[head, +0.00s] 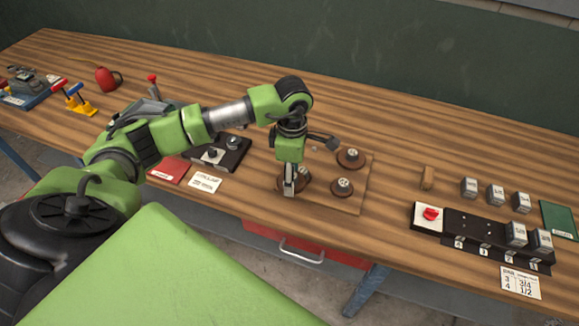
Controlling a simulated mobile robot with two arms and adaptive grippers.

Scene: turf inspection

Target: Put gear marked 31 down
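A thin wooden board (318,193) on the workbench carries brown round gears with grey hubs. One gear (351,158) is at the back of the board and one gear (343,187) at the front right. A third gear (305,183) is at the front left, partly hidden by my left gripper (289,192). The gripper points straight down, its fingertips at this gear's middle. Whether the fingers grip its hub cannot be told. No number is legible on any gear, so I cannot tell which is marked 31. My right gripper is not in view.
Left of the board are a dark box with knobs (232,152), a red booklet (170,170) and a white card (205,183). To the right are a wooden block (427,178), several grey blocks (495,194) and a black rack (465,228) with a red-knobbed switch (430,214).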

